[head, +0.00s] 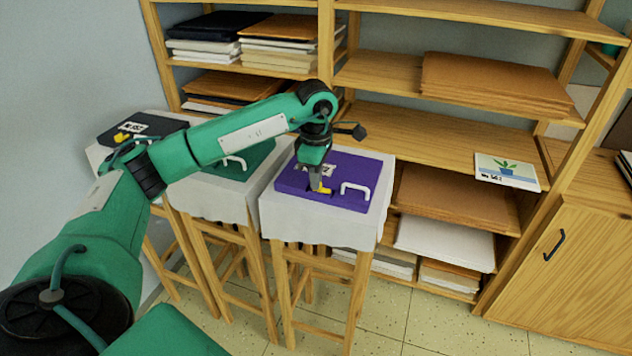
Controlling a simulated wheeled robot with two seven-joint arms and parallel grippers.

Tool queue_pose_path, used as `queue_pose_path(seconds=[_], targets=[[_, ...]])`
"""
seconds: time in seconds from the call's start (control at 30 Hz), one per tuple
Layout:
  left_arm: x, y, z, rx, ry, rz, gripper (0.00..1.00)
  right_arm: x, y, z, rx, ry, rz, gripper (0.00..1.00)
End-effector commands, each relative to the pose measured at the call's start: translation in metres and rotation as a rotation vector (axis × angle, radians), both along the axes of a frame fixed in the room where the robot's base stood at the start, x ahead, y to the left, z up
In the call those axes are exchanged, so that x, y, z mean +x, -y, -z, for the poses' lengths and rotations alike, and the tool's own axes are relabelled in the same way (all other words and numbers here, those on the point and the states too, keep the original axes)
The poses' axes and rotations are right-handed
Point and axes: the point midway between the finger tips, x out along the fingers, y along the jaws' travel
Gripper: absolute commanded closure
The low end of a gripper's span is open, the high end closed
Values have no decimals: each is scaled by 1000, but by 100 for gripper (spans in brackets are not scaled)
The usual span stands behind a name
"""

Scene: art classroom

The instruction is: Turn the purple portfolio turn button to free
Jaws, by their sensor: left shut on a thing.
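The purple portfolio (345,172) lies flat on a cloth-covered stool in the middle of the head view. It has a white handle on its right and a white label, partly covered by my gripper. Its yellow turn button (324,190) is at the portfolio's front part. My left gripper (318,186) reaches down from above and is shut on the turn button. The fingers hide part of the button, so its exact angle is hard to tell. My right gripper is not in view.
A green portfolio (254,161) and a black portfolio (118,132) with a yellow button lie on stools to the left. A wooden shelf (440,122) with stacked boards stands behind. A plant picture (507,171) lies on it at right. Floor at the front right is clear.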

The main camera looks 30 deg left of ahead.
Motion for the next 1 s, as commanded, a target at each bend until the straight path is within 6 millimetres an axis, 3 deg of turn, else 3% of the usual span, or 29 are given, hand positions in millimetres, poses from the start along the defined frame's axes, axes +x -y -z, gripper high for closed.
queue_pose_path(seconds=[0.67, 0.8, 1.0], targets=[[0, 0, -1, -1, 1, 63, 100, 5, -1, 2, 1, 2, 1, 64], [0, 0, -1, -1, 1, 63, 73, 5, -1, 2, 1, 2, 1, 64], [0, 0, 0, 0, 0, 62, 73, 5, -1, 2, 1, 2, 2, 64]])
